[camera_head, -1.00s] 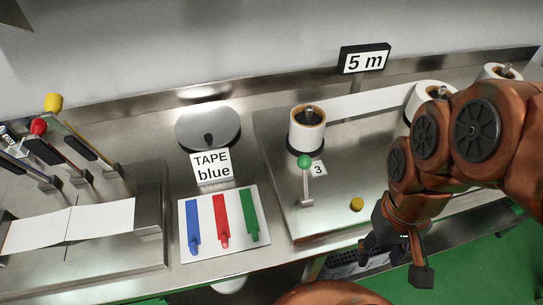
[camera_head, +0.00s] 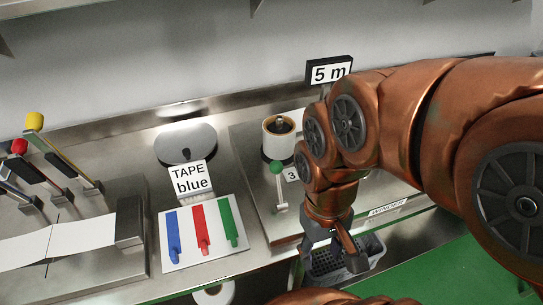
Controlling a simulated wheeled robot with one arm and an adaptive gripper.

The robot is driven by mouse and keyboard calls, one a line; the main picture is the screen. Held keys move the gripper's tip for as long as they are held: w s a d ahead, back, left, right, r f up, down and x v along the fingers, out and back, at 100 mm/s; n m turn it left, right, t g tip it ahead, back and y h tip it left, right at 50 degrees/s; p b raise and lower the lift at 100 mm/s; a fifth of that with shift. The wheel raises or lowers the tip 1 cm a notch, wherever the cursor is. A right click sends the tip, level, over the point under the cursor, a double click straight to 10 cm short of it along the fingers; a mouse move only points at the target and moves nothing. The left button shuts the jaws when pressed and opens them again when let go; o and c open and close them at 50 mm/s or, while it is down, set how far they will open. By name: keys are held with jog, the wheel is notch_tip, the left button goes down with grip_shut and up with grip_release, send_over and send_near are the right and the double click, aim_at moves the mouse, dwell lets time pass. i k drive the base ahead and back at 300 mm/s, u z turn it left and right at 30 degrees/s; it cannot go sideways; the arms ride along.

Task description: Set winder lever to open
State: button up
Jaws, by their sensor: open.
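The winder lever (camera_head: 279,186) has a green ball knob and a thin metal stem. It stands upright, slightly tilted, on the steel winder plate beside a small "3" label (camera_head: 291,175). My gripper (camera_head: 331,257) is open and empty, pointing down. It is to the right of the lever and nearer the front edge, apart from it. My arm covers much of the winder's right side.
A white roll (camera_head: 279,137) stands behind the lever. A "5 m" sign (camera_head: 330,71) stands at the back. Left are a "TAPE blue" sign (camera_head: 190,179), a panel with coloured tapes (camera_head: 204,262), and red and yellow knobbed levers (camera_head: 34,121). A grey basket (camera_head: 325,263) sits below the front edge.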

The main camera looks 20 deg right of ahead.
aim_at(276, 167)
jog(key=u, duration=2.2)
jog(key=k, duration=0.9)
jog(key=z, duration=0.45)
jog(key=i, duration=0.45)
jog(key=u, duration=0.05)
